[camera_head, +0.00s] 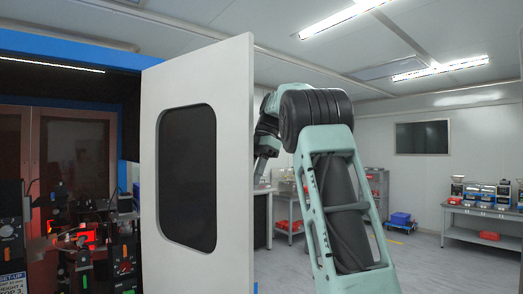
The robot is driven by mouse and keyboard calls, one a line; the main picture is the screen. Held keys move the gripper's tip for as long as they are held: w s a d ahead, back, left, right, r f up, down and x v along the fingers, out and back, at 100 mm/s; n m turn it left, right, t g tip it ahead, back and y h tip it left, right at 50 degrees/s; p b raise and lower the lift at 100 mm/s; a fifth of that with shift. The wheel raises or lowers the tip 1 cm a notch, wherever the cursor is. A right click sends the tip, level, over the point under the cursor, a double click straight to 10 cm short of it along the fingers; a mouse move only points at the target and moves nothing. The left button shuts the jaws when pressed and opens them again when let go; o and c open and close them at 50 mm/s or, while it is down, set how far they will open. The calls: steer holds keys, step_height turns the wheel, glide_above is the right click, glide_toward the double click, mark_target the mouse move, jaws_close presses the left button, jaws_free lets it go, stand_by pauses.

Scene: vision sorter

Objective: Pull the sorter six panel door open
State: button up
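The white panel door (233,110) of the sorter stands swung open in the middle-left of the head view, with a dark rounded window (188,180) in it. The sorter's blue-framed cabinet (60,45) is at the left, and its inside is exposed. My green arm rises from the lower right and bends behind the door's right edge. My gripper is hidden, apparently behind the door, so I cannot see its fingers or whether it touches the door.
Inside the cabinet are black machine units (75,255) with red lights. A blue cart (400,219) sits on the floor further back. Open floor lies between.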

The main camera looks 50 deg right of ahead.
steer(key=w+p+v, duration=0.1)
steer(key=p+v, duration=0.4)
steer(key=v, duration=0.3)
steer(key=shift+s+r, duration=0.15)
steer(key=shift+s, duration=0.3)
